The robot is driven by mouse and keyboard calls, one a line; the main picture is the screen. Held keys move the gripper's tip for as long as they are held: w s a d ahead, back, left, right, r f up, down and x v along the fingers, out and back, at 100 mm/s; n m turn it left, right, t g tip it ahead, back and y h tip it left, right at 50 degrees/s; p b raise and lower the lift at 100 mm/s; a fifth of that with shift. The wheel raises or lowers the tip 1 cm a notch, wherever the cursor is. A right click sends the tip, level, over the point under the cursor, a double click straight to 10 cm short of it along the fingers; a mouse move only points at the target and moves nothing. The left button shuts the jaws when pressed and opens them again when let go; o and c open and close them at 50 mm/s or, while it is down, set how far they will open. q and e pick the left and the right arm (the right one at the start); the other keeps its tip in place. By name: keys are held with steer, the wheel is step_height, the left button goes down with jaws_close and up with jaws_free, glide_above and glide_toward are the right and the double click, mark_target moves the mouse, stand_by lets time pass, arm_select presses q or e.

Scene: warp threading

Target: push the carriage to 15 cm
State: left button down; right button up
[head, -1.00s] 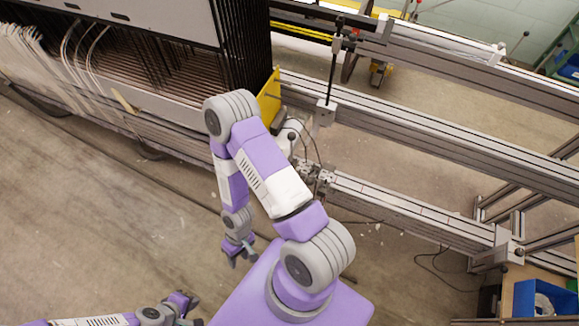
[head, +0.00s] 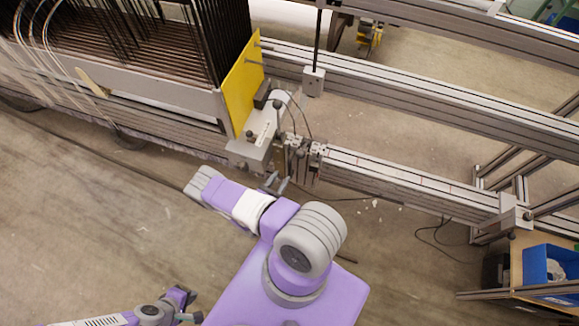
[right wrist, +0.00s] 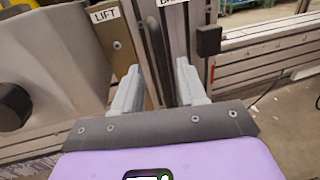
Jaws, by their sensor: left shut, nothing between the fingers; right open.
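The carriage appears to be the grey unit with a knob (head: 258,136) on the front rail, against a yellow plate (head: 243,85). In the right wrist view a grey housing (right wrist: 60,50) with a dark round knob fills the left, beside a plate labelled LIFT (right wrist: 106,15). My right gripper (head: 277,184) is just in front of the unit's lower edge; its open fingers (right wrist: 158,72) point at upright metal strips, and contact cannot be told. My left gripper (head: 192,303) is shut and empty, low at the bottom left.
The front rail (head: 400,180) runs right from the unit to an end bracket, its top largely clear. Small metal blocks (head: 305,148) and cables sit just right of the unit. A blue bin (head: 547,270) stands at lower right. Dark warp wires (head: 130,35) stand left.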

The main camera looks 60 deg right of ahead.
mark_target(289, 165)
steer(key=d+b, duration=0.1)
steer(key=d, duration=0.6)
steer(key=shift+w+d, duration=0.15)
steer(key=shift+d, duration=0.1)
jaws_close()
